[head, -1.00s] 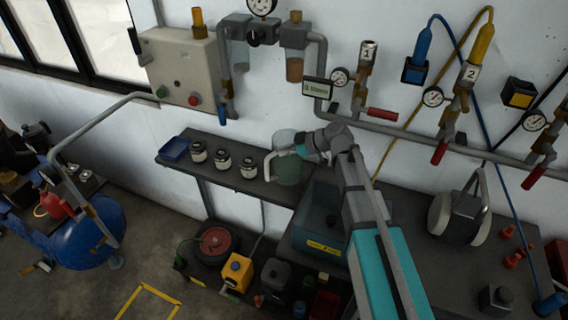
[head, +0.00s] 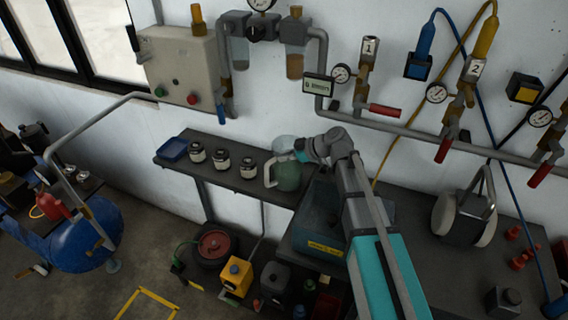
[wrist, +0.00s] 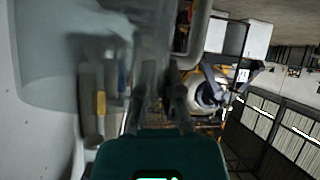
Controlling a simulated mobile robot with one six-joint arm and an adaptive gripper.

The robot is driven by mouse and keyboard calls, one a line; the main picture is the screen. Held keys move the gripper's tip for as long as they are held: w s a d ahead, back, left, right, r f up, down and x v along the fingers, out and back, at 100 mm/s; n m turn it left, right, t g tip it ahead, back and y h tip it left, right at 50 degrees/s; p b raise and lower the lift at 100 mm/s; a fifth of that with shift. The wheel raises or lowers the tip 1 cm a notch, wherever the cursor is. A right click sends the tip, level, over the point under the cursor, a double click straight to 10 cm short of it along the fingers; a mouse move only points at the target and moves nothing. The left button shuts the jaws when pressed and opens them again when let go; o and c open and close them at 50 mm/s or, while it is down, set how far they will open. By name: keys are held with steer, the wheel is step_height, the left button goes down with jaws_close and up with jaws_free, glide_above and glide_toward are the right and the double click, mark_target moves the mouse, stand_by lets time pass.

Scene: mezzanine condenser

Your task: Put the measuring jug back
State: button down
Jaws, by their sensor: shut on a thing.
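The measuring jug (head: 288,176) is a see-through greenish vessel with a pale handle on its left side. In the head view it is at the right part of the narrow dark wall shelf (head: 222,178), right of the jars. I cannot tell whether its base touches the shelf. My gripper (head: 301,151) is at the jug's upper right side, shut on it; the arm partly covers the contact. In the wrist view the jug (wrist: 75,50) is a large blurred clear shape at upper left, and my fingers (wrist: 158,112) reach up from the bottom.
A grey-blue bin (head: 322,220) is just below right on the bench. Pipes, gauges and valves (head: 385,110) line the wall above.

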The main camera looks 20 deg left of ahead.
steer(key=shift+w+f+b, duration=0.2)
steer(key=shift+f+b, duration=0.35)
steer(key=shift+f, duration=0.3)
steer(key=c, duration=0.8)
jaws_free()
steer(key=shift+d+r, duration=0.1)
steer(key=shift+d, duration=0.05)
